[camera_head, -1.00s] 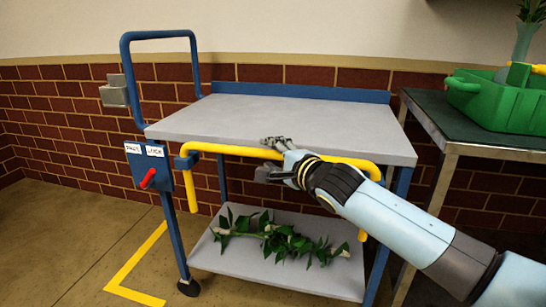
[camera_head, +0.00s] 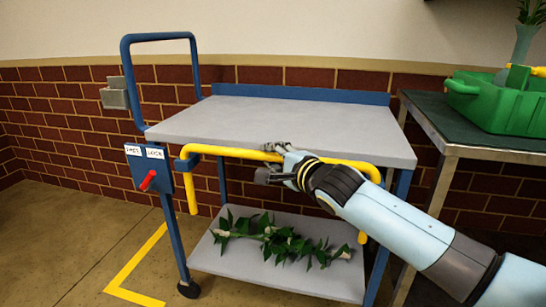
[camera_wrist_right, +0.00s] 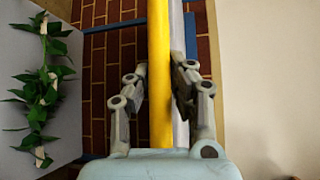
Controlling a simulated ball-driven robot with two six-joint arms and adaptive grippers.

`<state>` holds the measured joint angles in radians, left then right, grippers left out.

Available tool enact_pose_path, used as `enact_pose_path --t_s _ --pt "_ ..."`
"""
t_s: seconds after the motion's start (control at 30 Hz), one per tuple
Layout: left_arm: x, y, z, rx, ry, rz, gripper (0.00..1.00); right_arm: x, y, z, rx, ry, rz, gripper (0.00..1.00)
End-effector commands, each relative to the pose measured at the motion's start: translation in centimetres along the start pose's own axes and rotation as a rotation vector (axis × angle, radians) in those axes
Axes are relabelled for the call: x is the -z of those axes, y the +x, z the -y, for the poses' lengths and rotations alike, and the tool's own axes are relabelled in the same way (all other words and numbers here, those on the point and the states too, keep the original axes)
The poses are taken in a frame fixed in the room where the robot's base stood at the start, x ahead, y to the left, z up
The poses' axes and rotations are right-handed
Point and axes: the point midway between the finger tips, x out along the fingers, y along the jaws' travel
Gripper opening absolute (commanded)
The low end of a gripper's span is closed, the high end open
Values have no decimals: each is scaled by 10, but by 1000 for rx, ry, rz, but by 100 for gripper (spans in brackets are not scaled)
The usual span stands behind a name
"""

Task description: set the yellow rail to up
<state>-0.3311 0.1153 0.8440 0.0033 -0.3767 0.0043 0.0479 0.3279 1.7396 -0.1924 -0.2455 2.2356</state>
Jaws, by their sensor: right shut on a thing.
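The yellow rail (camera_head: 233,151) runs along the front edge of the cart's top shelf, with its two ends bent downward. My right gripper (camera_head: 273,161) is at the middle of the rail. In the right wrist view the yellow rail (camera_wrist_right: 160,70) passes between the two fingers of my right gripper (camera_wrist_right: 158,88), which are shut on it. The pale shelf edge shows right beside the rail there. My left gripper is not in view.
The cart's top shelf (camera_head: 270,118) is bare. Leafy stems (camera_head: 282,242) lie on its lower shelf (camera_head: 215,258). A red lever (camera_head: 148,180) sits on a blue plate at the left post. A green crate (camera_head: 497,104) stands on the right table (camera_head: 440,112).

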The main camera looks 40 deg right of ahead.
Motion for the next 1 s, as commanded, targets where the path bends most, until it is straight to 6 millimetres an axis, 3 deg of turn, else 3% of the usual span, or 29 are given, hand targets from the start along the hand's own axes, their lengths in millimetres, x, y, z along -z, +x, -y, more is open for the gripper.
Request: enact_pose_path --t_s 0.27,0.6,0.77,1.0 --pt "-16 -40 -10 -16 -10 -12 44 -8 -7 58 9 -2 1 0" --pt "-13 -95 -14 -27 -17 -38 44 -17 -16 120 10 -4 1 0" --pt "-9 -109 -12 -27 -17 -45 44 -19 -18 133 7 -4 1 0" --pt "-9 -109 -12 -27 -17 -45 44 -19 -18 133 6 -4 1 0"
